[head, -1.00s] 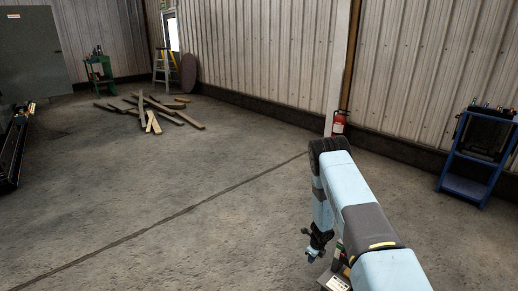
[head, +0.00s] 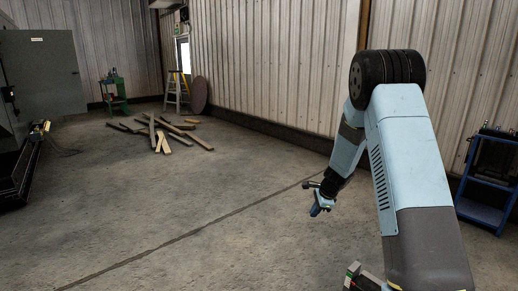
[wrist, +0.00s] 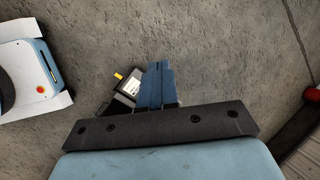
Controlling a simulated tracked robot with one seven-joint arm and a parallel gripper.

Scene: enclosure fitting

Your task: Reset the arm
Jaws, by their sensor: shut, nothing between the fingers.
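My light-blue arm rises at the right of the head view and bends down at a black elbow. My gripper (head: 317,209) hangs at the end of the forearm, above the bare concrete floor. In the wrist view its two blue fingers (wrist: 160,68) are together with nothing between them. A dark item with a white label and a yellow tip (wrist: 128,86) shows behind the fingers, apart from them as far as I can tell.
A pile of wooden planks (head: 160,131) lies on the floor toward the back. A stepladder (head: 178,92) and a green stand (head: 114,92) stand near the back walls. A blue cart (head: 487,180) is at the right. The middle floor is clear.

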